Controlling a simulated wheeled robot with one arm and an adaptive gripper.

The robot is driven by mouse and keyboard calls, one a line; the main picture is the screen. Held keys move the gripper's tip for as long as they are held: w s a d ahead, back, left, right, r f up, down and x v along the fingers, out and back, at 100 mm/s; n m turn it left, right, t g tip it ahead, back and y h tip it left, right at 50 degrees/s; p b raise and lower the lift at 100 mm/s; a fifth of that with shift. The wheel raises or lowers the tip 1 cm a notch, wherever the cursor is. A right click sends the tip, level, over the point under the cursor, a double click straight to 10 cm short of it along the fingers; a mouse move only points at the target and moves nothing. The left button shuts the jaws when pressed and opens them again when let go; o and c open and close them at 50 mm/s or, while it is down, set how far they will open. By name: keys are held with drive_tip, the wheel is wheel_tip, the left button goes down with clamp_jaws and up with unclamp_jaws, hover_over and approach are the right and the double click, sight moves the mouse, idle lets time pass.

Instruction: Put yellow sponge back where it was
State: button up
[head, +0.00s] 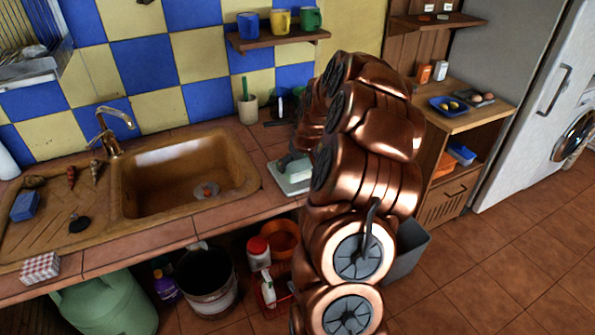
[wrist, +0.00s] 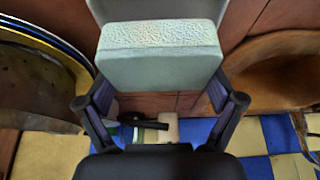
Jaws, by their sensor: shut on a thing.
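My gripper (wrist: 161,88) is shut on a pale, whitish-green block with a rough, sponge-like face (wrist: 160,40). The block fills the space between the two fingers in the wrist view. It looks pale rather than clearly yellow. In the head view my gripper (head: 289,160) is partly hidden by my copper-coloured arm, over the counter right of the sink. A pale flat thing (head: 296,178) shows just below the fingers there. I cannot tell whether it is the held block or something under it.
The sink (head: 185,175) lies left of my gripper. A blue sponge-like block (head: 25,206) sits on the drainboard at far left. A mug shelf (head: 275,39) hangs above. A small side counter (head: 470,116) with a blue tray (head: 448,107) stands right of my arm.

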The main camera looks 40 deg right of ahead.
sight(297, 172)
drive_tip(key=shift+f+p, duration=0.7)
drive_tip(key=shift+f, duration=0.95)
drive_tip(key=shift+f, duration=0.15)
drive_tip(key=o, duration=0.8)
drive_tip(key=shift+c, duration=0.2)
